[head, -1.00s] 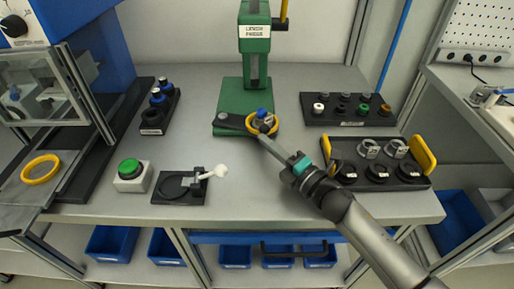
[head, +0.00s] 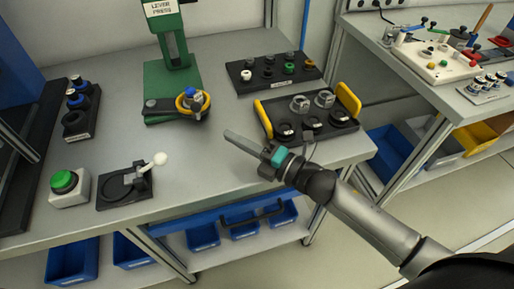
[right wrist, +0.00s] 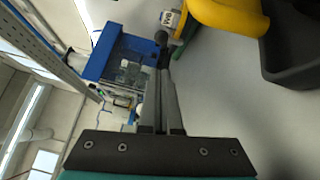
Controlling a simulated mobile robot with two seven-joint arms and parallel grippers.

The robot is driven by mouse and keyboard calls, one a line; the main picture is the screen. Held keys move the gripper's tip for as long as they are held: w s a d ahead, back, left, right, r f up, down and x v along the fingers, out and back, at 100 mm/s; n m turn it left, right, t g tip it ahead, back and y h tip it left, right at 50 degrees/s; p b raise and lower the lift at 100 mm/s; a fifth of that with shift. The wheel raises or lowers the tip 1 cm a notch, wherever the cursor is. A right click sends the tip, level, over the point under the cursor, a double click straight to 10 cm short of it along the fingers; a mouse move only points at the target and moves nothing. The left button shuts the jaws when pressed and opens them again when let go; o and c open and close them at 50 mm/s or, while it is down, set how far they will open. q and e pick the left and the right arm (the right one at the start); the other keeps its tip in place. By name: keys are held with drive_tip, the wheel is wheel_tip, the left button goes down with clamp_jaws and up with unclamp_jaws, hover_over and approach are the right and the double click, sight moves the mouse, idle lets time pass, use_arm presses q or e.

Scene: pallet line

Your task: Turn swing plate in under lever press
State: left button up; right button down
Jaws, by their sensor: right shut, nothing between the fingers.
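The green lever press (head: 168,35) stands at the back left in the head view, on its green base (head: 160,72). The dark swing plate (head: 165,104) lies along the front of that base. Its right end carries a yellow ring (head: 186,110) with a blue-topped part (head: 192,92) in it. This end sits at the base's front right, out from under the press head. My right gripper (head: 228,135) is shut and empty, in front and to the right of the ring, apart from it. Its shut fingers also show in the right wrist view (right wrist: 165,85). My left gripper is out of view.
A black tray with yellow handles (head: 348,97) is right of my right gripper. A rack of small parts (head: 270,72) is behind it. A green button box (head: 68,187) and a toggle clamp fixture (head: 125,187) stand at the front left. Bench between them and my gripper is clear.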

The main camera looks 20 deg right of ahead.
drive_tip(key=v, duration=0.5)
drive_tip(key=shift+s+d, duration=0.2)
drive_tip(key=shift+s, duration=0.05)
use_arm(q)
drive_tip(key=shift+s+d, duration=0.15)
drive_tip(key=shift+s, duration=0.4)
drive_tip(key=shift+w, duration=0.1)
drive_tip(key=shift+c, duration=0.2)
